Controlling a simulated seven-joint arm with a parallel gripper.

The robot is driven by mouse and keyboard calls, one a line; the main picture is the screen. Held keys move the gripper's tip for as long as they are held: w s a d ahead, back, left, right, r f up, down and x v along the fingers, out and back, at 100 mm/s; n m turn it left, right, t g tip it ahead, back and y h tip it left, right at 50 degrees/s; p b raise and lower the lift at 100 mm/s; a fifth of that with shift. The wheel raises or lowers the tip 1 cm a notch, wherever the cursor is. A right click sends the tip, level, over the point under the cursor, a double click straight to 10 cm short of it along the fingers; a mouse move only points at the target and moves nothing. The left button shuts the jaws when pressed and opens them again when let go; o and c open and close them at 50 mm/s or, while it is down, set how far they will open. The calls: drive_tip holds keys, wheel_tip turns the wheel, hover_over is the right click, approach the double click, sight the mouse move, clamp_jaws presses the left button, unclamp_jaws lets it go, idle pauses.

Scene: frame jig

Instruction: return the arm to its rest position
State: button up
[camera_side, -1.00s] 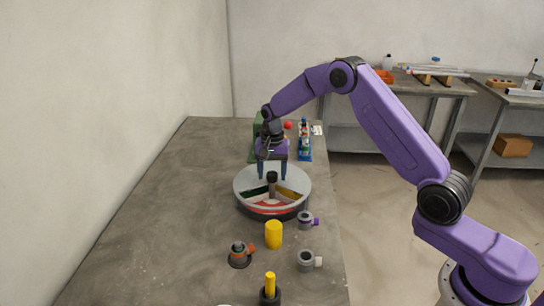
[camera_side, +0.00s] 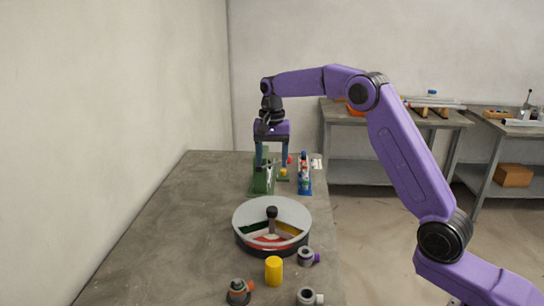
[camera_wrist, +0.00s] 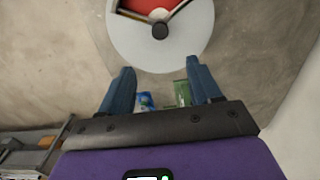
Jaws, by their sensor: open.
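My gripper (camera_side: 272,166) is open and empty, pointing down in the air above the table in the side view. Its two blue fingers stand apart in the wrist view (camera_wrist: 160,68), with nothing between their tips. A round grey tray (camera_side: 241,218) with red, green and yellow sections and a dark central knob (camera_side: 272,212) stands on the table, below the gripper in the side picture. The tray shows at the top of the wrist view (camera_wrist: 125,42), ahead of the fingers.
A green fixture (camera_side: 262,182) and a blue one (camera_side: 304,187) stand behind the tray. A yellow cylinder (camera_side: 274,271), a grey ring with a purple tab (camera_side: 306,257) and other small parts sit in front. The left side of the table (camera_side: 175,225) is bare.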

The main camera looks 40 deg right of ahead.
drive_tip(key=shift+r, duration=0.25)
drive_tip(key=s+a+r+n, duration=0.1)
drive_tip(key=s+a+n, duration=0.45)
drive_tip(key=s, duration=0.45)
drive_tip(key=s+a+n, duration=0.5)
drive_tip(key=s+a, duration=0.1)
drive_tip(key=s, duration=0.4)
drive_tip(key=s+d+f+n, duration=0.1)
drive_tip(key=s+d+n, duration=0.1)
drive_tip(key=s, duration=0.6)
drive_tip(key=s+d+f+n, duration=0.2)
drive_tip(key=s+n, duration=0.3)
drive_tip(key=s, duration=0.2)
drive_tip(key=s+d+f+n, duration=0.1)
drive_tip(key=s+n, duration=0.3)
drive_tip(key=s, duration=0.4)
drive_tip(key=shift+s+d+f, duration=0.3)
drive_tip(key=shift+d, duration=0.6)
